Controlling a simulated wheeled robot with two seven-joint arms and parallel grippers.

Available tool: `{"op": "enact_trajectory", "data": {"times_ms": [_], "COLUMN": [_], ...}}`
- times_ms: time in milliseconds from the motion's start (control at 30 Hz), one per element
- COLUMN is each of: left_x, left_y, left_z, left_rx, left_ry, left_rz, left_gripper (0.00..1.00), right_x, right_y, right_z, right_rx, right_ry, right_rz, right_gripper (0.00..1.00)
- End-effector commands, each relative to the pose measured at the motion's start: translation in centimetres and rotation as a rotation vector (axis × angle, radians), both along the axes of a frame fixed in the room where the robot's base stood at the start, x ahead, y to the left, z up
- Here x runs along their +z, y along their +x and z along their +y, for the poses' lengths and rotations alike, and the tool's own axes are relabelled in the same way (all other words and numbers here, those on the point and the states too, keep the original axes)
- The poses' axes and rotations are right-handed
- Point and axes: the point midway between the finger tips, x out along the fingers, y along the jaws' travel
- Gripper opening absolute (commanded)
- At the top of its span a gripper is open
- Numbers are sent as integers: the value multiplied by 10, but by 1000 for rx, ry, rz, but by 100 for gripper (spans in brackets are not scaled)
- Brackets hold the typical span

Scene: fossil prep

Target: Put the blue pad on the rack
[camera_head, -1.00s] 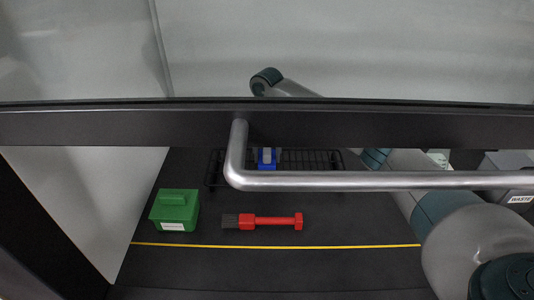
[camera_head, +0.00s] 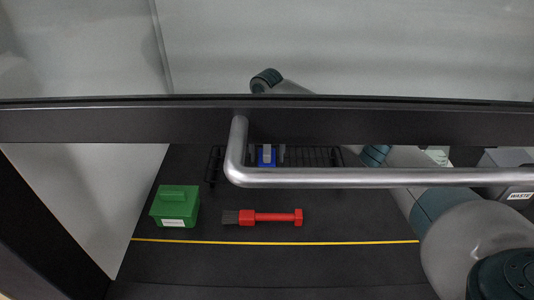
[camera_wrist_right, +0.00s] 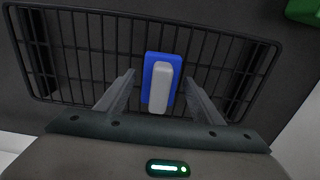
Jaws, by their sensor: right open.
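The blue pad (camera_wrist_right: 150,72) has a grey grip block on top and lies on the black wire rack (camera_wrist_right: 75,42) in the right wrist view. In the head view the pad (camera_head: 266,163) shows over the rack (camera_head: 318,158), partly behind the silver handle bar. My right gripper (camera_wrist_right: 159,74) is open, with one finger on each side of the pad and gaps between. In the head view its fingers (camera_head: 267,153) also stand either side of the grey block. My left gripper is not in view.
A dark sash frame (camera_head: 120,121) with a silver handle bar (camera_head: 350,178) crosses in front. A green box (camera_head: 175,207) and a red-handled brush (camera_head: 272,217) lie on the dark surface behind a yellow line (camera_head: 280,242). A grey waste bin (camera_head: 510,182) stands at the right.

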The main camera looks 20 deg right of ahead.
Motion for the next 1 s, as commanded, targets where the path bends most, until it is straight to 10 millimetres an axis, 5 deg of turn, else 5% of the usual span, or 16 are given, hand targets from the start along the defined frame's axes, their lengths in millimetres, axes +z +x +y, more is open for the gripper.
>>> {"op": "enact_trajectory", "data": {"times_ms": [267,633,733,1000], "left_x": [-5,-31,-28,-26], "left_y": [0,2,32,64], "left_z": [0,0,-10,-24], "left_rx": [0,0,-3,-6], "left_ry": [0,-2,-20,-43], "left_rz": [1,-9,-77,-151], "left_gripper": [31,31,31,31], "right_x": [14,77,90,117], "right_y": [1,1,1,0], "right_z": [-1,0,0,0], "right_rx": [0,0,0,0], "right_ry": [-1,0,-1,0], "right_rz": [-3,-4,-3,-1], "right_gripper": [61,61,61,61]}}
